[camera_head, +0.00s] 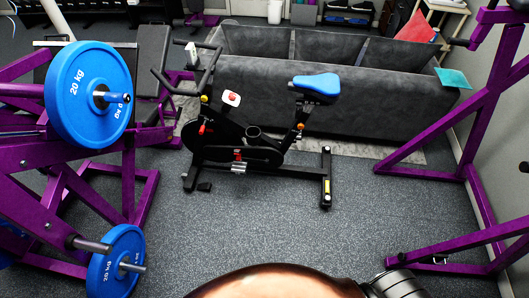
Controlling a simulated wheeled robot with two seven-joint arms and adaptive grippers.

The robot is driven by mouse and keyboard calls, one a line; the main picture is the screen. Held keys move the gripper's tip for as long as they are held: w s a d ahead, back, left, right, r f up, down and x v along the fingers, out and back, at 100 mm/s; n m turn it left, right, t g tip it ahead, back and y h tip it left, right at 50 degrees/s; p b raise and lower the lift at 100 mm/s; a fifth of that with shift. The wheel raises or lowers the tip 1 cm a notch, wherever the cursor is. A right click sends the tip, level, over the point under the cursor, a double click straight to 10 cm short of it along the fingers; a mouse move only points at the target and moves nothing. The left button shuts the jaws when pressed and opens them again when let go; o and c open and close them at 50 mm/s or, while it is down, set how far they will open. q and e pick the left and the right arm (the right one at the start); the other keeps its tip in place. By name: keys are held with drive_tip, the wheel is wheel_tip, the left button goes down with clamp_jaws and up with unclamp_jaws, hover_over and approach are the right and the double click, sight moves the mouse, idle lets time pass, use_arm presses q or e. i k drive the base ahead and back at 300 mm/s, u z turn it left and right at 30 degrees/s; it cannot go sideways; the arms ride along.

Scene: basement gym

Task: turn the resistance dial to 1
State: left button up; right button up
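A black exercise bike (240,140) with a blue seat (316,86) stands on the floor ahead of me, its handlebars to the left. A small white plate with a round red part (231,98) sits on the bike near the handlebars; this may be the resistance dial. Its numbers and pointer are too small to read, so I cannot tell its setting. Another red knob (203,129) shows lower on the frame. Neither of my grippers is in view.
A purple weight rack with blue 20 kg plates (88,95) stands at the left. Another purple frame (440,120) stands at the right. A grey sofa (380,95) is behind the bike. The grey floor (270,225) between me and the bike is clear.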

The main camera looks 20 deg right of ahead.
sight(233, 96)
drive_tip(key=z, duration=0.05)
drive_tip(key=i, duration=1.95)
drive_tip(key=z, duration=2)
